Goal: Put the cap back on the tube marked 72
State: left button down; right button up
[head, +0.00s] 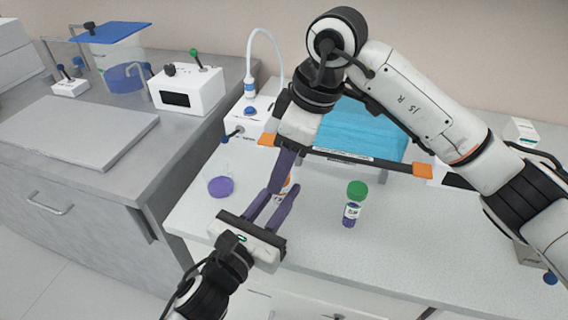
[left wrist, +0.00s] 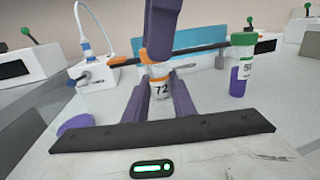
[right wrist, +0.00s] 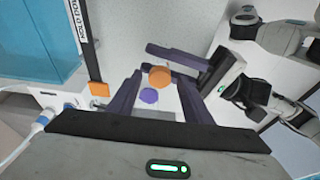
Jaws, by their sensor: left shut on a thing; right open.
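The tube marked 72 (left wrist: 160,86) stands between the fingers of my left gripper (head: 276,196), which is shut on it. Its label faces the left wrist camera. An orange cap (right wrist: 160,76) shows at the tube's top, seen from above in the right wrist view; I cannot tell whether it is fully seated. My right gripper (right wrist: 160,78) is open, its fingers on either side of the cap and apart from it. In the left wrist view a right finger hides part of the tube's top.
A green-capped tube (head: 354,205) with purple contents stands upright to the right. A purple round thing (head: 220,186) lies to the left. A black bar with orange ends (head: 345,161) crosses behind, before a blue box (head: 365,130).

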jog(key=shift+r, duration=2.25)
jog(key=shift+c, duration=0.3)
